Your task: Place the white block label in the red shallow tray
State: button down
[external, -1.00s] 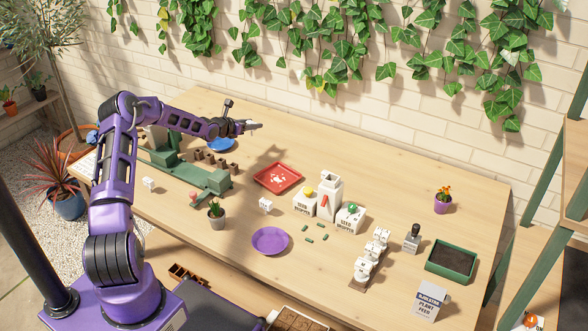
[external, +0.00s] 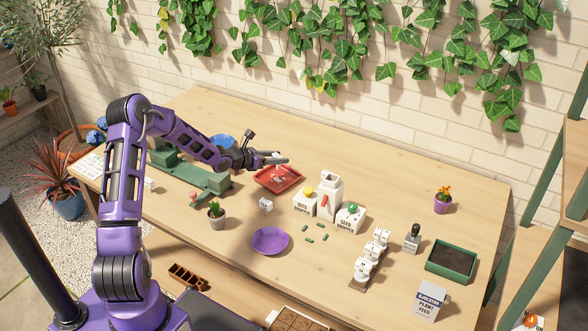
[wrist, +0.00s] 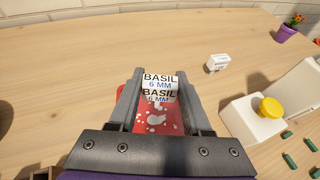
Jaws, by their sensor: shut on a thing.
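My gripper (external: 280,161) is above the red shallow tray (external: 286,187) in the external view. In the wrist view its two fingers (wrist: 160,86) are shut on a white block label (wrist: 160,80), which reads "BASIL 6 MM" on two faces. The red tray (wrist: 172,124) shows below and between the fingers, with white marks on its floor. The block appears held over the tray; whether it touches it I cannot tell. The fingers hide part of the tray.
A small white block (external: 265,205) and a purple plate (external: 270,241) lie nearer the front. The green stand (external: 205,182) is to the left.

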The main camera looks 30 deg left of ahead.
jog(key=shift+f+b, duration=0.3)
jog(key=shift+f, duration=1.75)
jog(key=shift+f, duration=0.1)
jog(key=shift+f, duration=0.15)
jog(key=shift+c, duration=1.7)
grip_release()
jog(key=shift+s+a+r, duration=0.1)
jog(key=shift+a+r, duration=0.05)
jog(key=shift+r, duration=0.25)
jog(key=p+v, duration=0.1)
jog(key=v, duration=1)
jog(key=shift+s, duration=0.35)
